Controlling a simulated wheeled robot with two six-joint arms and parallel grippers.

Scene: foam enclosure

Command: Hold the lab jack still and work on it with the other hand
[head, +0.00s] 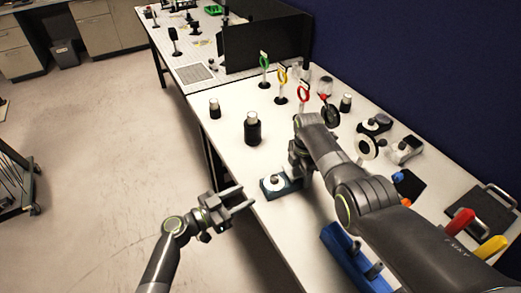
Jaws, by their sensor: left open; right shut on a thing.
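My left gripper (246,198) is open and empty. Its two fingers point right toward the jack from just off the table edge, with a small gap between.
A black bottle (252,129) and a smaller one (214,108) stand behind the jack. Colored ring holders (281,82) stand farther back. A long blue holder (345,255) lies at the near edge. A black tray (487,213) is at right.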

